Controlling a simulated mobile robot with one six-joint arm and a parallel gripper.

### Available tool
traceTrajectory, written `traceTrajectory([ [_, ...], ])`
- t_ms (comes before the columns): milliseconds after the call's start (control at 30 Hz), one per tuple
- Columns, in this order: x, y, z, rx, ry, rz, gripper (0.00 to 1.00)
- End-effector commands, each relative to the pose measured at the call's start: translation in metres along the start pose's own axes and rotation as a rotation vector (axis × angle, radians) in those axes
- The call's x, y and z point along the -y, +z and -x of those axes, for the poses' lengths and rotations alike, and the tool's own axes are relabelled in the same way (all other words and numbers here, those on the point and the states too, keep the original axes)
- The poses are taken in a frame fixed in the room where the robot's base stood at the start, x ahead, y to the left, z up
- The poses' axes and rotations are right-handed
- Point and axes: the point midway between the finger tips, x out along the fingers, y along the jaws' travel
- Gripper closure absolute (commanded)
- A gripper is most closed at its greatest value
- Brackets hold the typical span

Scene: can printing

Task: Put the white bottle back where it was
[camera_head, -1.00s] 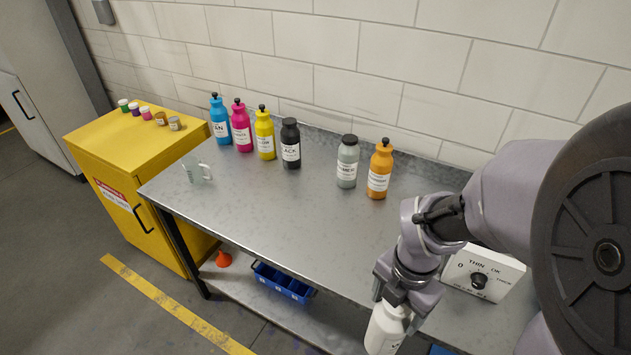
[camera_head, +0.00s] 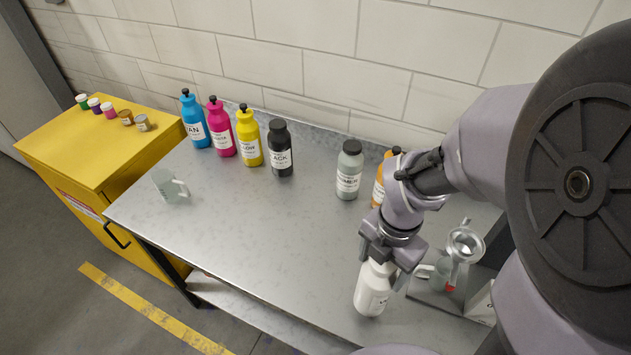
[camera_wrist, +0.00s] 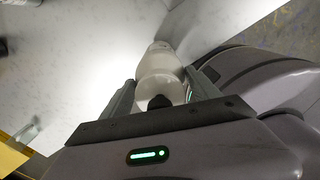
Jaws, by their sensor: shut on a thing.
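The white bottle (camera_head: 373,290) is upright in my gripper (camera_head: 384,262), which is shut on its upper part. It appears over the front right part of the metal table; I cannot tell whether its base touches the top. In the wrist view the white bottle (camera_wrist: 160,66) sits between the two fingers of my gripper (camera_wrist: 160,92), its dark cap toward the camera. A row of cyan (camera_head: 195,122), magenta (camera_head: 221,128), yellow (camera_head: 249,137) and black (camera_head: 280,150) bottles stands along the back. A grey bottle (camera_head: 348,172) stands apart to their right, with an orange bottle (camera_head: 379,187) partly hidden by my arm.
The metal table (camera_head: 260,230) is clear in the middle, with a gap between the black and grey bottles. A clear cup (camera_head: 170,187) stands at the left. A stand with a glass vessel (camera_head: 464,246) is right of my gripper. A yellow cabinet (camera_head: 75,150) carries small jars.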

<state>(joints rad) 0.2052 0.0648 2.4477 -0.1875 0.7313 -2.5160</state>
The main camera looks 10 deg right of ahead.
Motion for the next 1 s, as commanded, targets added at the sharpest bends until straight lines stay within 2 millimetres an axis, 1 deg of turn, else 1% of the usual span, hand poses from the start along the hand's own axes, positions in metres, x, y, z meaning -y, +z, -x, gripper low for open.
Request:
traceTrajectory([
  [67,-0.006,0.002,-0.001,0.001,0.001,0.001,1.0],
  [267,-0.035,0.007,-0.004,0.001,0.001,0.003,1.0],
  [367,-0.054,0.01,-0.006,0.001,0.001,0.002,1.0],
  [600,-0.109,0.021,-0.011,0.001,0.001,0.003,1.0],
  [700,-0.128,0.025,-0.013,0.001,0.001,0.002,1.0],
  [800,-0.141,0.027,-0.013,0.001,0.002,0.001,1.0],
  [1000,-0.15,0.029,-0.013,0.001,0.002,0.0,1.0],
])
